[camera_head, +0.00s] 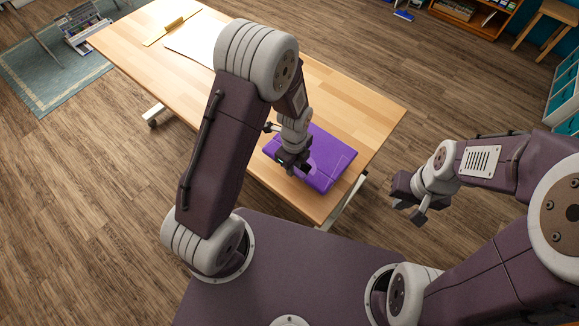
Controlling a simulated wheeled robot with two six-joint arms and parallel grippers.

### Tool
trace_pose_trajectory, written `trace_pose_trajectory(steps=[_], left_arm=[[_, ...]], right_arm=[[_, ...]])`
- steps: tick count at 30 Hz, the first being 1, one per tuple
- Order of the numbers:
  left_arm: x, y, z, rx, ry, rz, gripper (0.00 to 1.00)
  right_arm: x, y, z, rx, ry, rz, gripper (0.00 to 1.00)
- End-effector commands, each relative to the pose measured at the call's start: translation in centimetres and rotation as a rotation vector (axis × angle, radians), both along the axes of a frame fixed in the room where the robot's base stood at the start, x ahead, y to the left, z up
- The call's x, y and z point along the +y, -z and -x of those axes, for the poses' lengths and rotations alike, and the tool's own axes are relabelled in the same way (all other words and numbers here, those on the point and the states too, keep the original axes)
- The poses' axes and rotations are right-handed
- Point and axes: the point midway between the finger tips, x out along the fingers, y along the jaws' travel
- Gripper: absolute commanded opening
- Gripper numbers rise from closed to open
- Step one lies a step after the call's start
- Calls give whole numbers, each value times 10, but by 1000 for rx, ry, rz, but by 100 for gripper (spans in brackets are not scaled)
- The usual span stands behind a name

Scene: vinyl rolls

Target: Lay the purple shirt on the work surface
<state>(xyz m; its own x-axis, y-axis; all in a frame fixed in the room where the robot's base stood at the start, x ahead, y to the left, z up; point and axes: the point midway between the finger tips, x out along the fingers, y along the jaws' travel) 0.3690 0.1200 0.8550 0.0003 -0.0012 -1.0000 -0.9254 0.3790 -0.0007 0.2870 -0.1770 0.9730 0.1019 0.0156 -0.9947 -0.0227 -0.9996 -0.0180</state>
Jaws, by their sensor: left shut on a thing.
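The purple shirt (325,160) lies folded flat on the wooden work table (365,110), close to its near right corner. My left gripper (290,165) is over the shirt's left part and is shut on its edge; the fingertips are small and partly hidden by the wrist. My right gripper (408,204) is off the table to the right, above the floor, with its fingers apart and nothing between them.
The table's middle is bare wood. A stool (548,22) and shelf (470,15) stand at the back right.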

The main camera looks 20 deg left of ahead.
Motion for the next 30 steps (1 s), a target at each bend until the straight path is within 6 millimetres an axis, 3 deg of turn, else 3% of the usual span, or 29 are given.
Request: trace_pose_trajectory(steps=[7, 14, 25, 26, 27, 30], left_arm=[[11, 10, -5, 0, 1, 0, 0], [10, 45, -4, 1, 1, 0, 0], [10, 51, -5, -1, 1, 0, 0], [10, 50, -4, -1, 1, 0, 31], [10, 49, -4, -1, 1, 0, 42], [10, 49, -5, -1, 1, 0, 44]], right_arm=[[0, 0, 0, 0, 0, 0, 0], [0, 0, 0, 0, 0, 0, 0], [0, 4, 0, 0, 0, 0, 0], [0, 2, 0, 0, 0, 0, 0], [0, 2, 0, 0, 0, 0, 0], [0, 2, 0, 0, 0, 0, 0]])
